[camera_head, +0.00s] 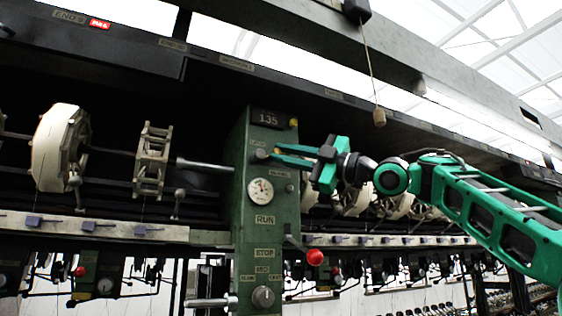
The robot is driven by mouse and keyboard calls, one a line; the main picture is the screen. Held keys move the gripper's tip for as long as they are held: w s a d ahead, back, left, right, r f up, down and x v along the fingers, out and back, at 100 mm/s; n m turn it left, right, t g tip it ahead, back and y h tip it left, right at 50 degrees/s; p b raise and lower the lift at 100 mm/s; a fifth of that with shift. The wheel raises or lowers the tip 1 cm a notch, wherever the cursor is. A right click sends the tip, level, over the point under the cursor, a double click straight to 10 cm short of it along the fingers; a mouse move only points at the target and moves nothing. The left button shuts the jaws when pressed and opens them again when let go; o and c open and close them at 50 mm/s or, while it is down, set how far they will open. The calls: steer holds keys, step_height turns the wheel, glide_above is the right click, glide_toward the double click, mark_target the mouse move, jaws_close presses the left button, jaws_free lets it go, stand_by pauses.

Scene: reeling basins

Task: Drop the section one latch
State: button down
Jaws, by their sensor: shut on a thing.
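My gripper (274,155) reaches in from the right at the upper part of a green machine post (245,215). Its two green fingers point left and are shut on a small grey knob (260,154), which sits below a small label on the post's face. The knob looks like the latch, but the label is too small to read. The fingertips hide part of the knob's right side.
The post carries a 135 plate (267,118), a round gauge (260,191), a red-ball lever (315,257) and a lower knob (263,297). A pale reel (58,148) stands left. A cord with a wooden toggle (379,117) hangs above my arm.

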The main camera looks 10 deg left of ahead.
steer(key=c, duration=1.7)
jaws_free()
steer(key=shift+o, duration=0.2)
steer(key=shift+d, duration=0.15)
steer(key=v, duration=1)
steer(key=shift+d+f, duration=0.15)
steer(key=shift+d, duration=0.1)
